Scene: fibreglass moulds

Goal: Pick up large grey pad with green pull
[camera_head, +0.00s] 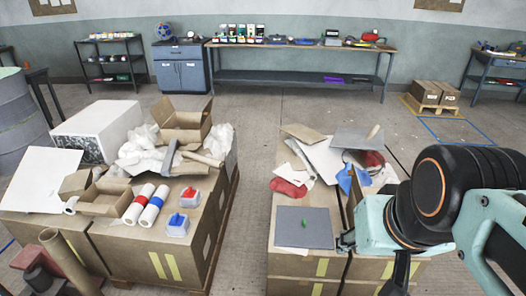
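The large grey pad (290,235) lies flat on the near end of the right-hand cardboard stack. A small green pull (304,223) stands up near its middle. My gripper (350,242) is just right of the pad, at the end of my teal and black arm. Its dark finger parts show near the pad's right edge, partly hidden by the wrist, so I cannot tell how far apart they are. No contact with the pull is visible.
Behind the pad lie a red cloth (288,188), white sheets and another grey sheet (357,138). A blue piece (346,180) stands near my arm. A clear aisle separates the stacks.

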